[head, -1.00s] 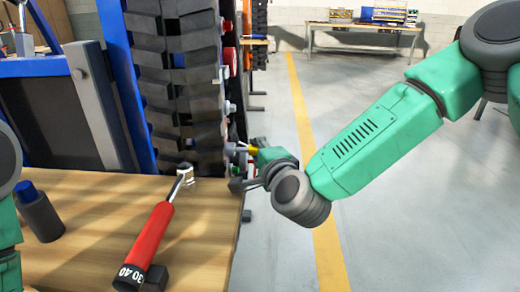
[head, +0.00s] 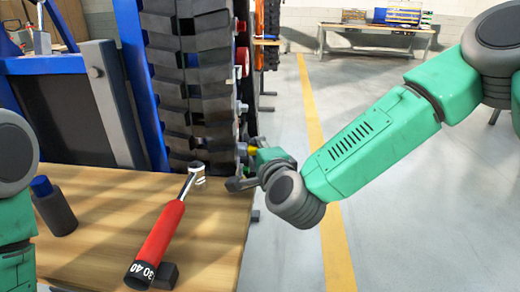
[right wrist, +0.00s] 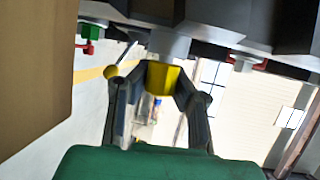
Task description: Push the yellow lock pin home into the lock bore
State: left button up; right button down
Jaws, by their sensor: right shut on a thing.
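The yellow lock pin (right wrist: 161,77) is held between the two fingers of my right gripper (right wrist: 157,84) in the right wrist view. Its far end meets a pale grey round boss (right wrist: 169,44) on the dark track side; the bore itself is hidden, so I cannot tell how deep the pin sits. In the head view, only a sliver of yellow pin (head: 251,150) shows beside the track (head: 200,80), at my right gripper (head: 246,166). My left arm shows at the left edge, but its gripper is out of view.
A wooden bench (head: 110,220) carries a red-handled torque wrench (head: 160,240) and a dark bottle with a blue cap (head: 55,208). Other coloured pins or bolts (right wrist: 91,33) line the track side. The floor to the right is open, with a yellow line (head: 342,250).

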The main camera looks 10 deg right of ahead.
jog(key=shift+w+a+r, duration=0.1)
jog(key=shift+a, duration=0.25)
jog(key=shift+d, duration=0.2)
dwell(0.4)
jog(key=s+d, duration=0.2)
jog(key=d, duration=0.5)
jog(key=shift+p, duration=0.4)
dwell(0.6)
dwell(1.7)
jog(key=shift+w+a, duration=0.35)
jog(key=shift+a, duration=0.9)
jog(key=shift+w+a, duration=0.4)
jog(key=shift+a, duration=0.8)
jog(key=shift+w+a, duration=0.35)
jog(key=shift+a, duration=0.9)
